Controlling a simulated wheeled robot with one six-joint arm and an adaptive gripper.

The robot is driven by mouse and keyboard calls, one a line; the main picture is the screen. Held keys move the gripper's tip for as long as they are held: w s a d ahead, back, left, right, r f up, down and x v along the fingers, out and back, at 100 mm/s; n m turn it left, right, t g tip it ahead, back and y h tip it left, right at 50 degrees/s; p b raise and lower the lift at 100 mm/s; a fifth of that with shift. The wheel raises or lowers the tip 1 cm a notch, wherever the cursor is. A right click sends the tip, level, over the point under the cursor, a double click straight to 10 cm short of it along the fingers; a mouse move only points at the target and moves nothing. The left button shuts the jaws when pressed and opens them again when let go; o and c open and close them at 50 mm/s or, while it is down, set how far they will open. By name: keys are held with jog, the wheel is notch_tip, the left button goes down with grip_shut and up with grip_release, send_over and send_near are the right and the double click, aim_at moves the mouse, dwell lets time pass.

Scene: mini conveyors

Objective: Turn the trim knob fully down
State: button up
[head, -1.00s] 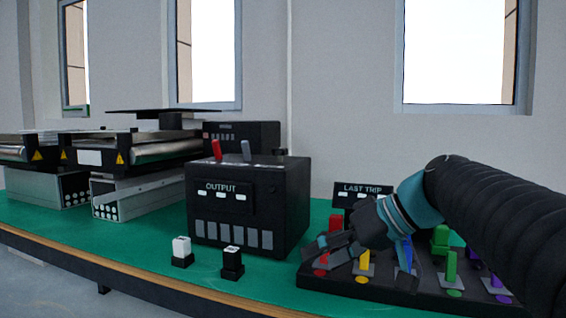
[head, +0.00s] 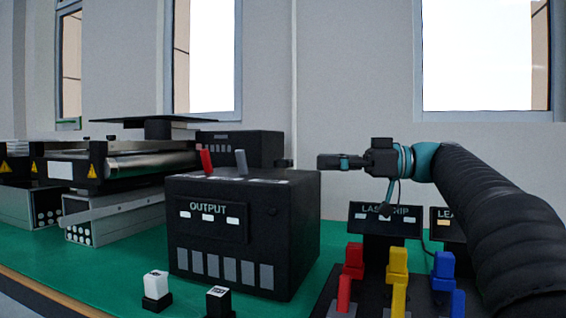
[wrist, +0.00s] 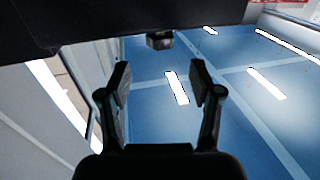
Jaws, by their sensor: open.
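My gripper (head: 328,162) points left in the head view, level with the top of the output box and to its right. In the wrist view, my gripper (wrist: 160,82) has its two fingers spread with nothing between them. A small dark knob-like piece (wrist: 159,40) sticks out from a black housing there, ahead of the fingers and apart from them. In the head view a small dark stub (head: 285,163) shows at the right side of the rear black box (head: 240,144), in line with my gripper. No trim label is readable, and the knob's setting cannot be told.
Coloured levers (head: 397,262) and a LAST TRIP sign (head: 383,220) stand below my arm. Conveyors (head: 150,163) are at left.

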aim_at(292, 161)
jog(key=a, duration=0.6)
jog(key=w+a, duration=0.1)
jog(key=a, duration=0.2)
jog(key=c, duration=1.2)
jog(key=shift+o, duration=0.2)
jog(key=shift+w+g+p, duration=0.1)
jog(key=shift+g+p, duration=0.2)
jog(key=shift+g, duration=0.1)
jog(key=n+g+p, duration=0.1)
jog(key=g, duration=0.1)
jog(key=n+g+p, duration=0.2)
jog(key=shift+r+g, duration=0.2)
jog(key=shift+g, duration=0.1)
jog(key=shift+f+n+g+p, duration=0.2)
jog(key=shift+n+g+p, duration=0.3)
jog(key=shift+n+g, duration=0.3)
